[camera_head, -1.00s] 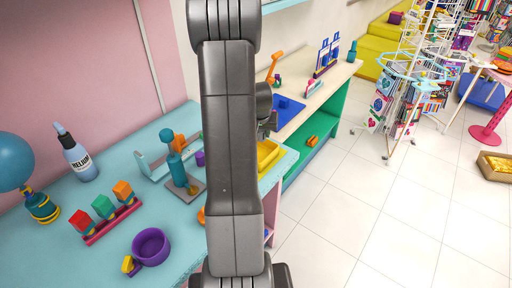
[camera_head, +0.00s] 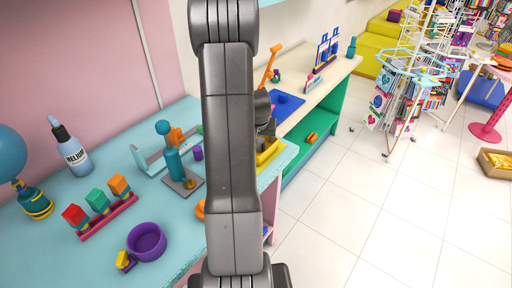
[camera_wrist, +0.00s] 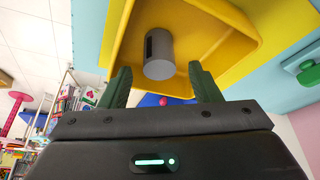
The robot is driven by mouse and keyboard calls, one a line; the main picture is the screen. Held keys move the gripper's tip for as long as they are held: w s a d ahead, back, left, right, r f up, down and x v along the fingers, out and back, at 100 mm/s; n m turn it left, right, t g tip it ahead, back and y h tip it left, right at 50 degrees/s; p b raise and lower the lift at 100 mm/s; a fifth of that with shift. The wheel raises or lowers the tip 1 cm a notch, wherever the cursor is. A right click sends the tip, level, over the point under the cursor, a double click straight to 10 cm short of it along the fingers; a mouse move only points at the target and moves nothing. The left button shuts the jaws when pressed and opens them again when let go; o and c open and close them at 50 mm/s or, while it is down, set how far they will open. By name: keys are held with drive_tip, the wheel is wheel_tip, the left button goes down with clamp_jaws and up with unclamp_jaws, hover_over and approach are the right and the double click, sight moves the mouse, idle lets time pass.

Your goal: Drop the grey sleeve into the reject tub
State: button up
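The grey sleeve (camera_wrist: 159,54) is a short grey cylinder with a dark slot. In the wrist view it shows against the inside of a yellow tub (camera_wrist: 222,18), beyond my fingertips. I cannot tell whether it rests on the tub's floor. My gripper (camera_wrist: 161,72) has its two green fingers spread, with clear gaps on both sides of the sleeve. In the head view the yellow tub (camera_head: 270,154) sits at the right end of the blue table, partly hidden behind my arm. My gripper (camera_head: 267,128) is just above it. The sleeve is hidden there.
The blue table (camera_head: 60,225) holds a purple bowl (camera_head: 147,243), a rack of coloured blocks (camera_head: 108,218), a helium bottle (camera_head: 72,153) and a teal-handled press (camera_head: 174,163). A blue mat (camera_head: 287,104) lies on the counter behind.

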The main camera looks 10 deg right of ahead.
drive_tip(key=b+v, duration=0.2)
drive_tip(key=v, duration=1.1)
drive_tip(key=shift+s+r, duration=0.2)
drive_tip(key=shift+r, duration=0.15)
drive_tip(key=p+x, duration=0.2)
drive_tip(key=x, duration=1.2)
drive_tip(key=shift+w+r+p, duration=0.1)
drive_tip(key=shift+r+p, duration=0.25)
drive_tip(key=shift+r, duration=0.5)
